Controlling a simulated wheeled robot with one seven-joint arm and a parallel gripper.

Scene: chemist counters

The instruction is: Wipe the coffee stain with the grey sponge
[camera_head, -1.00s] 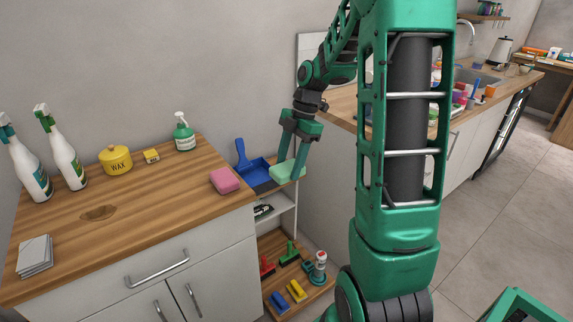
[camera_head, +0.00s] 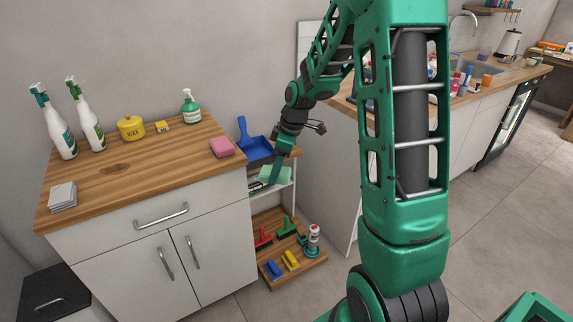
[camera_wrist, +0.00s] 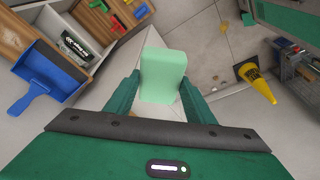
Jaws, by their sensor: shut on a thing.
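My gripper (camera_head: 273,176) is shut on a pale green sponge-like block (camera_head: 278,172), right of the wooden-topped counter and in front of the shelf unit. In the wrist view the block (camera_wrist: 162,68) sits between both fingers, over open floor. A brown stain (camera_head: 115,168) lies on the counter top (camera_head: 150,178), away from my gripper. A pink sponge (camera_head: 221,147) lies near the counter's right edge and a small yellow one (camera_head: 162,126) at the back. I see no sponge that is clearly grey.
Spray bottles (camera_head: 92,127), a yellow wax tin (camera_head: 131,127) and a green pump bottle (camera_head: 190,108) line the counter's back. A grey-white stack (camera_head: 63,195) lies front left. A blue dustpan (camera_head: 255,146) is beside my gripper. Brushes lie on the low shelf (camera_head: 298,272).

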